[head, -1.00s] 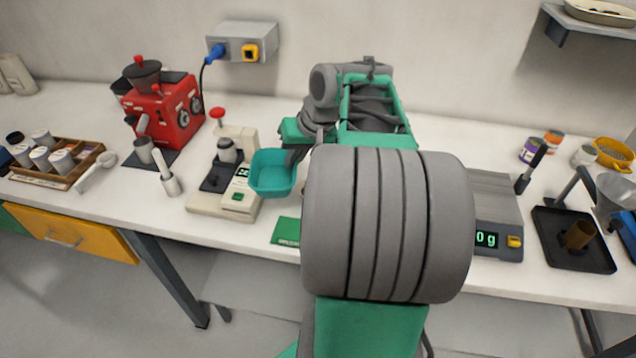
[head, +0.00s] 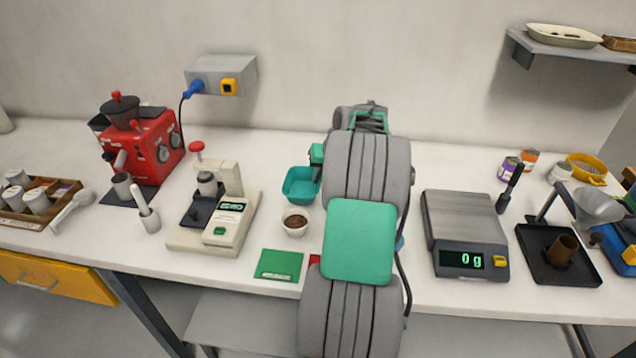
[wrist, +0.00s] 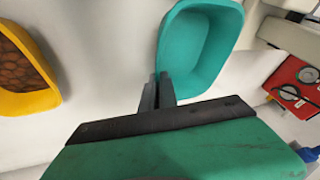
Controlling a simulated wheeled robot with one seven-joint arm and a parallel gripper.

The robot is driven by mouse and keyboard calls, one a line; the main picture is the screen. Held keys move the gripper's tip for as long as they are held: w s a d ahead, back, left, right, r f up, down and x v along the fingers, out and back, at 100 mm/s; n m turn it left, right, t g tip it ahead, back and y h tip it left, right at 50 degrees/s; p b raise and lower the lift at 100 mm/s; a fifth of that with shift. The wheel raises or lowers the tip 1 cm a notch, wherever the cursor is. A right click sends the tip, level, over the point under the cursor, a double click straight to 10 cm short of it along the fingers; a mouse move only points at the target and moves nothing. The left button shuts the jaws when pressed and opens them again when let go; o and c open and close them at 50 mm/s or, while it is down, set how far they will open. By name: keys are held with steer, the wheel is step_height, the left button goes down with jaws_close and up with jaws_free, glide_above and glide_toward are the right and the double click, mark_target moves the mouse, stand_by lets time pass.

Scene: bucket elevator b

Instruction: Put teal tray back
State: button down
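The teal tray (head: 300,184) is an empty, rounded open tray left of my arm in the head view, behind a small white cup. It is large in the wrist view (wrist: 205,45), with its open side showing. My gripper (wrist: 160,82) has its two fingers close together at the tray's near rim and appears shut on it. The gripper is mostly hidden behind my arm in the head view. I cannot tell whether the tray touches the table.
A white cup of brown grounds (head: 295,222) and a green card (head: 279,265) stand in front. A cream press machine (head: 215,215) is to the left, a scale (head: 465,240) to the right. A yellow tray of brown beans (wrist: 25,70) shows in the wrist view.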

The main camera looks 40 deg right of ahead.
steer(key=shift+w+d+f, duration=0.15)
steer(key=shift+f, duration=0.15)
steer(key=shift+w+f+p, duration=0.1)
steer(key=shift+f+p, duration=0.3)
steer(key=shift+f, duration=1.4)
steer(key=c, duration=1.6)
jaws_free()
steer(key=shift+c, duration=0.2)
steer(key=v, duration=1.2)
steer(key=w+a+r+n+g, duration=0.1)
steer(key=a+r+n, duration=0.1)
steer(key=a, duration=1.2)
steer(key=a+r+n, duration=0.1)
steer(key=a+n, duration=0.1)
steer(key=a, duration=1.3)
steer(key=s+a+f+n, duration=0.1)
steer(key=s+a+f, duration=0.1)
steer(key=s+a, duration=0.4)
steer(key=s+a+f+n, duration=0.2)
steer(key=s+a, duration=0.4)
steer(key=shift+a+f+g+b, duration=0.15)
steer(key=shift+f+g+b, duration=0.15)
steer(key=shift+b, duration=0.1)
